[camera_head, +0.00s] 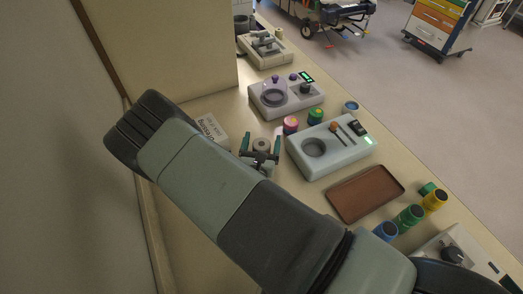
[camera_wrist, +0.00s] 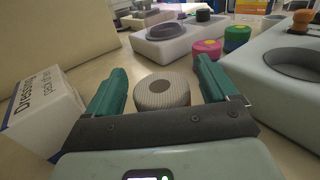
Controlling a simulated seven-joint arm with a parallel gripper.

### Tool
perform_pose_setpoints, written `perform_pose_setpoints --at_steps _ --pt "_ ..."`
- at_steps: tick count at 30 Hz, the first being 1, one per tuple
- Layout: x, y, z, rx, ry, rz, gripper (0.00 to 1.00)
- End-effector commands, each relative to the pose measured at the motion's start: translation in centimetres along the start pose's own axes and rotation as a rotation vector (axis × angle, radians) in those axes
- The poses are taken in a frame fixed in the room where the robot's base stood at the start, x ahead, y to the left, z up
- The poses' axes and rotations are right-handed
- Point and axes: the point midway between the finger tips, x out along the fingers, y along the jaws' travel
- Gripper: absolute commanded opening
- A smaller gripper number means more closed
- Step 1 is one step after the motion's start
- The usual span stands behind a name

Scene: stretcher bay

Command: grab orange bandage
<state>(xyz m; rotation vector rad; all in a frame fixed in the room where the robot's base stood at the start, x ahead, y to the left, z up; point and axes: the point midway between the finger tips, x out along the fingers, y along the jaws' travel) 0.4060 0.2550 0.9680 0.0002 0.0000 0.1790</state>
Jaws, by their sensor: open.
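I see no plainly orange bandage in either view. My gripper (camera_head: 260,143) is open. Its green fingers also show in the wrist view (camera_wrist: 160,72). A grey-beige bandage roll (camera_wrist: 162,95) stands on the counter between and just ahead of the fingers, with a gap on both sides. It shows in the head view (camera_head: 262,144) too. A pink roll with a yellowish patch (camera_head: 290,125) and a green roll (camera_head: 316,117) stand farther back. A yellow roll (camera_head: 435,200), a green one (camera_head: 411,215) and a blue one (camera_head: 386,231) stand near the tray.
A dressing box (camera_wrist: 45,112) stands close to the left finger. A pale device (camera_head: 335,165) with a round well is to the right. Another device (camera_head: 268,107) is behind. A brown tray (camera_head: 366,194) is empty. A blue roll (camera_head: 350,107) sits near the counter's far edge.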

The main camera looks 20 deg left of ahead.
Motion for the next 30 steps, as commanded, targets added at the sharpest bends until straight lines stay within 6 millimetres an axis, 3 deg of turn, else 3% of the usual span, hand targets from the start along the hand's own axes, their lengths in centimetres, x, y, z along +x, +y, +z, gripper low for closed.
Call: perform_pose_setpoints --at_steps 3,8,20,30 --pt "0.96 -0.04 0.00 -0.001 0.000 0.001 0.86" --pt "0.95 -0.03 -0.02 -0.002 0.001 0.001 0.86" --pt "0.92 -0.02 -0.02 -0.001 0.000 0.001 0.30" --pt "0.94 0.04 0.67 0.000 -0.001 0.001 0.30"
